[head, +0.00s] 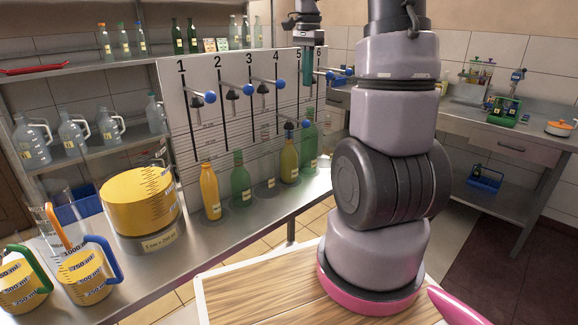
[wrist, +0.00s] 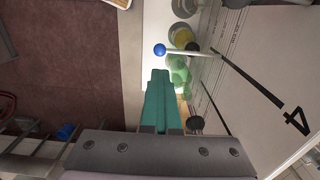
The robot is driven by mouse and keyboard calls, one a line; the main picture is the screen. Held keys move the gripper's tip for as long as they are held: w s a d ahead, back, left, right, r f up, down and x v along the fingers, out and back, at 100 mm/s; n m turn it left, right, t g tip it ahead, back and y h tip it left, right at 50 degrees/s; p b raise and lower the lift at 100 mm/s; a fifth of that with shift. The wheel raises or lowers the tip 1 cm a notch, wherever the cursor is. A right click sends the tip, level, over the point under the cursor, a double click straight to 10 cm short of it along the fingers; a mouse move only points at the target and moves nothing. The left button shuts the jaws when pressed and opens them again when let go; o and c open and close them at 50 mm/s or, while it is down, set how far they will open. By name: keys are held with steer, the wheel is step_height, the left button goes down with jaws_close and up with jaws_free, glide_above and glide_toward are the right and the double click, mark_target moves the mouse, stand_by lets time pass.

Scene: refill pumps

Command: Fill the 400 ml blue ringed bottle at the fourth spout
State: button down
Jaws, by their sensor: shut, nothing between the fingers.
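My gripper (head: 308,75) points down in front of the numbered panel, near the 5. Its teal fingers (wrist: 160,90) are shut with nothing between them. The fourth spout's blue-knobbed lever (head: 305,124) sits lower than the others, below my fingertips; its knob (wrist: 160,49) shows just beyond them in the wrist view. A bottle with yellow liquid (head: 289,162) stands upright beneath that spout; its mouth also shows in the wrist view (wrist: 183,34). Whether it has a blue ring or its volume mark cannot be read. A green bottle (head: 309,140) stands to its right.
A yellow bottle (head: 210,192) and a green bottle (head: 240,180) stand to the left, with an empty dark disc (head: 268,188) between the groups. A large yellow container (head: 140,205) and measuring jugs (head: 88,272) occupy the counter's left end. Bottles fill the shelves behind.

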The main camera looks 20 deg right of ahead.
step_height(320, 180, up, 4)
steer(key=shift+f, duration=0.15)
stand_by(0.3)
steer(key=c, duration=1.1)
jaws_free()
step_height(320, 180, up, 18)
steer(key=shift+f, duration=0.15)
